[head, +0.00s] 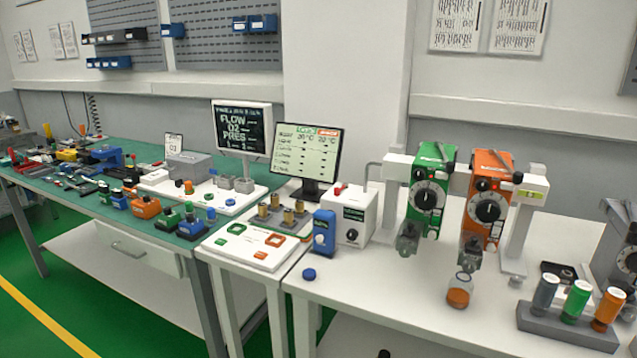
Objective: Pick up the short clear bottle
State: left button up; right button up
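A short clear bottle (460,290) with orange at its lower part stands on the white table (400,290), in front of the orange vaporizer (487,203). Its top is close below the grey block under that vaporizer, and I cannot tell whether they touch. Neither of my grippers shows in the head view.
A grey rack (560,328) with grey, green and orange bottles stands right of the clear bottle. A green vaporizer (428,195) hangs to the left. A blue cap (309,274) lies near the table's left edge. The table front left of the bottle is clear.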

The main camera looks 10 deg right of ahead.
aim_at(460, 288)
jog(key=k+l, duration=0.15)
jog(key=l, duration=0.2)
jog(key=k+l, duration=0.15)
jog(key=l, duration=0.2)
jog(key=k+l, duration=0.15)
jog(key=l, duration=0.2)
jog(key=k+l+u, duration=0.1)
jog(key=l, duration=0.25)
